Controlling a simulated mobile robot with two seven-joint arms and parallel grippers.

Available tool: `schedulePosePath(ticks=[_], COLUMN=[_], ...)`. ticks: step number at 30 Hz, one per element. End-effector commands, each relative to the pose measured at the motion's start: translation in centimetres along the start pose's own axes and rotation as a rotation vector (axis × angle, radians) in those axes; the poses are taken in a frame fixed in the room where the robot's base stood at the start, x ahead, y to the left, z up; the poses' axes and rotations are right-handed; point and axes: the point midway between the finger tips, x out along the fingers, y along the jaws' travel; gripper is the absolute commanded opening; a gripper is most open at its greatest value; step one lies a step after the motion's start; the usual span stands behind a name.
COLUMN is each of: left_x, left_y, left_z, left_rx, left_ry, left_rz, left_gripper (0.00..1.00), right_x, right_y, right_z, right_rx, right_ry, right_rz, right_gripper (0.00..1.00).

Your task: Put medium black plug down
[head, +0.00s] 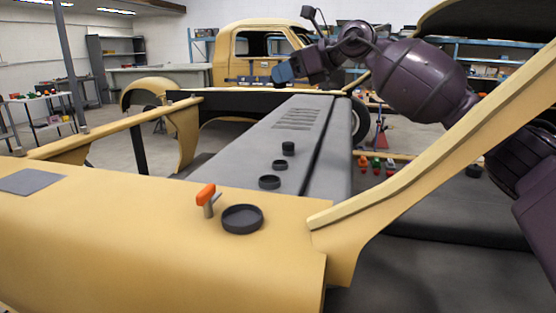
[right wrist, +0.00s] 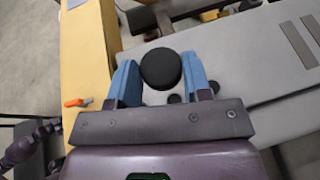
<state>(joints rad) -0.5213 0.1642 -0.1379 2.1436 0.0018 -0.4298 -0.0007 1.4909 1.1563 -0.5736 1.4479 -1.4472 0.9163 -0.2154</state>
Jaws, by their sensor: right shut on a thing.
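I cannot make out the held plug in the head view. A small black plug-like piece (head: 288,148) stands on the grey panel. Round black pieces (head: 279,165) and (head: 269,181) lie nearer, in a row. A larger shallow black dish (head: 242,218) lies on the yellow body panel (head: 130,235). My left gripper is not in view.
An orange-handled tool (head: 206,197) stands beside the large dish. A grey flat sheet (head: 30,181) lies at far left. A yellow sloping pillar (head: 430,140) rises at right. The slotted part (head: 296,119) of the grey panel is bare. A yellow truck cab (head: 232,55) stands behind.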

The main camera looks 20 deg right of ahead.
Motion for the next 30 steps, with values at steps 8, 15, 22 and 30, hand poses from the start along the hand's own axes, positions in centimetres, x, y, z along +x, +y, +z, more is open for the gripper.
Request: schedulePosePath(ticks=[8, 15, 22, 30], left_x=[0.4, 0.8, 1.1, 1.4], left_y=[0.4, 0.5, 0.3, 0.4], left_z=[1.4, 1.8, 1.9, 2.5], left_rx=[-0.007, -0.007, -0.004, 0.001], left_ry=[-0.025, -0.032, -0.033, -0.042], left_rz=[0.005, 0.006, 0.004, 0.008], left_gripper=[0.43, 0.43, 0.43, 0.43], right_x=[2.8, 4.5, 5.0, 6.2], right_y=[-0.1, -0.1, 0.0, 0.0], right_z=[-6.4, -10.7, -12.0, -14.9], right_rx=[0.006, 0.004, 0.001, 0.004], right_ry=[0.008, 0.007, 0.002, 0.007], right_rz=[0.004, 0.003, 0.002, 0.003], right_gripper=[0.22, 0.22, 0.22, 0.22])
